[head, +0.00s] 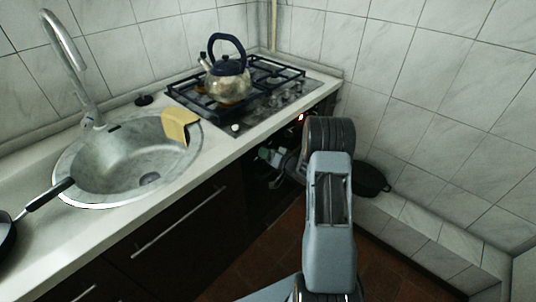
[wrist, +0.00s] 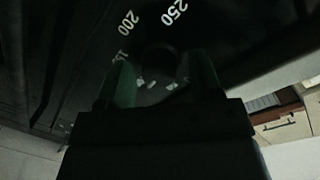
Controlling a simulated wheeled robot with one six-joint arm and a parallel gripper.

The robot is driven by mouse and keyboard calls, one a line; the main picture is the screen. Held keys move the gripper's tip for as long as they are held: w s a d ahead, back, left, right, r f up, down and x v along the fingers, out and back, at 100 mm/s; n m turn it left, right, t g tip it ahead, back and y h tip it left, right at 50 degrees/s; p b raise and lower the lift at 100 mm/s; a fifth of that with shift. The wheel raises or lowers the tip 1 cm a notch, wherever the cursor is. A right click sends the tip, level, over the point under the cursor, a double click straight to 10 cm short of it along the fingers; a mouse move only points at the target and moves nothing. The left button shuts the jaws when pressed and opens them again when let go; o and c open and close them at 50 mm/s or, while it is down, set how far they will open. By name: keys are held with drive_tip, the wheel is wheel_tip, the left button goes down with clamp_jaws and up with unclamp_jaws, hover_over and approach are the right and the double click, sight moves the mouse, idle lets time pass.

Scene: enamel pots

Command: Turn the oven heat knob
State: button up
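In the wrist view, a dark round oven knob (wrist: 159,60) shows on a black panel, with white numbers such as 200 and 250 around its far side. My gripper (wrist: 160,82) is open, its two green-lined fingers apart at the left and right of the knob. The picture is too dark to tell whether either finger touches it. In the head view, my gripper (head: 268,156) is at the dark oven front (head: 262,205), below the counter edge. The knob cannot be made out there.
A kettle (head: 228,84) stands on the gas hob (head: 205,101) above the oven. A sink (head: 105,175) with a yellow cloth (head: 180,125) is to the left. A black pot (head: 370,179) sits on a low tiled ledge right of my arm. A pan handle (head: 48,195) lies at far left.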

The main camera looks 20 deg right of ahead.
drive_tip(key=shift+d, duration=0.1)
drive_tip(key=shift+v, duration=6.9)
